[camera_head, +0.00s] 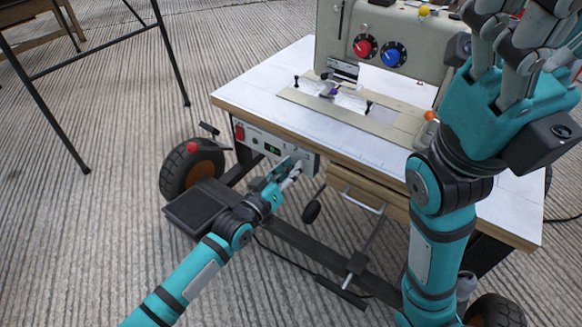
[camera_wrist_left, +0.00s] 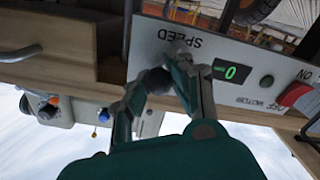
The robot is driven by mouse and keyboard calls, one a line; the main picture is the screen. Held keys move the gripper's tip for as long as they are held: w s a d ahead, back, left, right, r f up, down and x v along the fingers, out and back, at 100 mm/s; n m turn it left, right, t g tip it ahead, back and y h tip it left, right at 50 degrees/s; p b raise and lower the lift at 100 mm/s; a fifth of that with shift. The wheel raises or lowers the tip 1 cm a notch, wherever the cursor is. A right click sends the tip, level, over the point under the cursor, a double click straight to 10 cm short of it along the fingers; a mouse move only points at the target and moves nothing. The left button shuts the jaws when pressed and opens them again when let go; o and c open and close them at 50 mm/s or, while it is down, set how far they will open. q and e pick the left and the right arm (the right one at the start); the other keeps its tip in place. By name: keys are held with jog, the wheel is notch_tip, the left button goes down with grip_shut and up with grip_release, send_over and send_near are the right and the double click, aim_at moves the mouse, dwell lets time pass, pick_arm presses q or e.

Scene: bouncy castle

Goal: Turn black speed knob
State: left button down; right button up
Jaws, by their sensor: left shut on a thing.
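The control panel (camera_head: 262,146) is on the front edge of the sewing machine table. In the left wrist view it appears upside down, with the word SPEED (camera_wrist_left: 181,39) and a green display reading 0 (camera_wrist_left: 230,73). My left gripper (camera_head: 291,170) is at the panel's right end. In the left wrist view its fingers (camera_wrist_left: 163,84) are shut on the black speed knob (camera_wrist_left: 154,80), which they mostly hide. My right gripper (camera_head: 512,45) is raised above the table at the upper right. Its fingertips are partly out of frame, and I cannot tell whether it is open.
The sewing machine (camera_head: 388,62) has a red and a blue dial. A red switch (camera_head: 239,132) is at the panel's left end. A wooden drawer (camera_head: 368,192) is right of the panel. A wheel (camera_head: 190,170) and black pedal (camera_head: 205,207) are below.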

pick_arm(q)
jog(key=shift+f, duration=0.15)
jog(key=c, duration=1.1)
grip_release()
jog(key=shift+s, duration=0.1)
jog(key=v, duration=1.2)
